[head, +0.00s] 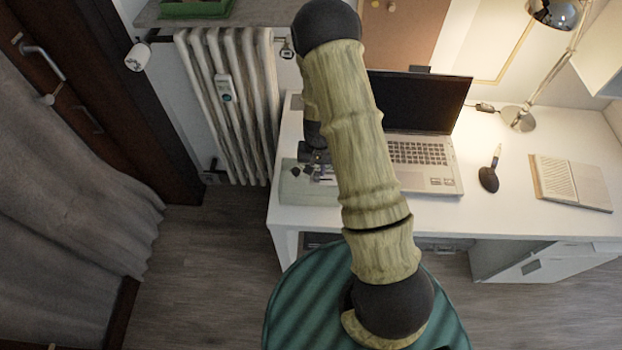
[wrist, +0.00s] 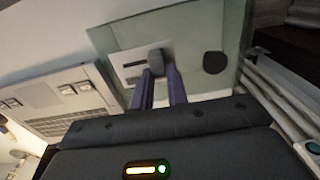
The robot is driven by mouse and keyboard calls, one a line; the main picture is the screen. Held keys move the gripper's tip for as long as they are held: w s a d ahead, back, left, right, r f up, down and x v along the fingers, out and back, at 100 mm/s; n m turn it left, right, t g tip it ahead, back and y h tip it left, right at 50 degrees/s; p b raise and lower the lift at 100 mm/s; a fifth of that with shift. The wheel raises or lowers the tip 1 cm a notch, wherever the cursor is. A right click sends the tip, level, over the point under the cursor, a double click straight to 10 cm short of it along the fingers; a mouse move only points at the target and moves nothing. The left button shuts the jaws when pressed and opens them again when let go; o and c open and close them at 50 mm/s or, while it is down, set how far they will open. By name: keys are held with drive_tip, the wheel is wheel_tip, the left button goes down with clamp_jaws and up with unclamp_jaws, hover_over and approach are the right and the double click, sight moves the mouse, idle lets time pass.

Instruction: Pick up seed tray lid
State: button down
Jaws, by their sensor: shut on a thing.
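The seed tray lid (head: 303,190) is a pale green, box-like piece at the left end of the white desk. In the wrist view the lid (wrist: 120,42) shows as a pale green rectangle with a grey plate, a dark block in its middle and a dark round spot to the right. My gripper (wrist: 163,72) has its two purple fingers close together at the dark block, shut on the lid there. In the head view my arm hides most of the gripper and part of the lid. I cannot tell whether the lid touches the desk.
An open laptop (head: 425,165) stands right of the lid. A dark brush-like object (head: 489,176), an open book (head: 571,183) and a lamp (head: 519,118) are farther right. A radiator (head: 232,105) is on the left. A green tray (head: 196,9) sits on the sill above it.

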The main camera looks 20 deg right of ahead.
wheel_tip(320, 180, up, 10)
drive_tip(key=b, duration=0.1)
idle(0.7)
idle(0.3)
